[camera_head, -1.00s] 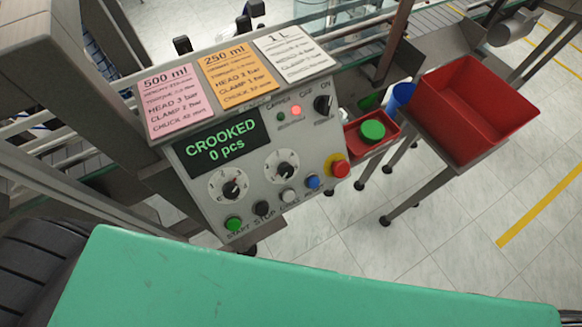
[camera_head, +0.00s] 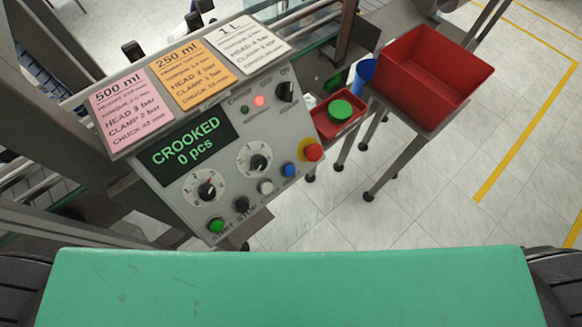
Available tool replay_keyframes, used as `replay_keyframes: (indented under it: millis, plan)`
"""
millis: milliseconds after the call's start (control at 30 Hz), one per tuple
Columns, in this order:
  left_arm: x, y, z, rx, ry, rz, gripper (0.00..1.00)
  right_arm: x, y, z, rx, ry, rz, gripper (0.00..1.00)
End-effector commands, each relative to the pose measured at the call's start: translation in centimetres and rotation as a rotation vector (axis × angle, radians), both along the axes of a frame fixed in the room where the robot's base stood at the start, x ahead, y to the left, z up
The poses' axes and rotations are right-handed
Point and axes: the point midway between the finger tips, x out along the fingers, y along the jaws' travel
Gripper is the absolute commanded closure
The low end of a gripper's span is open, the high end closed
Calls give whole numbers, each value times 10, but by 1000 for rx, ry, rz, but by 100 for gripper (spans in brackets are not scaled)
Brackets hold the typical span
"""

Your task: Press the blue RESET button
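The blue RESET button (camera_head: 289,170) sits on the lower right of the grey control panel (camera_head: 222,172), between a white button (camera_head: 265,187) and the red emergency stop (camera_head: 312,151) on its yellow ring. The panel display (camera_head: 187,151) reads "CROOKED 0 pcs". A red lamp (camera_head: 259,101) is lit near the panel's top. Neither of my grippers is in view.
A green START button (camera_head: 216,226) and a black STOP button (camera_head: 241,205) lie left of the white one. A red bin (camera_head: 432,80) and a small red tray (camera_head: 322,124) with a green cap (camera_head: 340,110) stand right of the panel. Open tiled floor lies at right.

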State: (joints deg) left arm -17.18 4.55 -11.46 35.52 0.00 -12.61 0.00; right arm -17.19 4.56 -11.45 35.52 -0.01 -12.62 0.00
Motion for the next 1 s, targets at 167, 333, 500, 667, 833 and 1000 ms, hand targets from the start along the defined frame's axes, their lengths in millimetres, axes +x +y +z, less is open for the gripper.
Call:
replay_keyframes:
  millis: [167,333,500,667,833,1000]
  plan:
    - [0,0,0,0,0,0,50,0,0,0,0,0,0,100]
    - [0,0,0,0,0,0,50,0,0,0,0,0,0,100]
    - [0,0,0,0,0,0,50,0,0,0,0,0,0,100]
    - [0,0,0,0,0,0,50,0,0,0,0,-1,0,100]
    - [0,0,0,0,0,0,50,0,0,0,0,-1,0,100]
    - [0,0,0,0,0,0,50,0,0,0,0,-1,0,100]
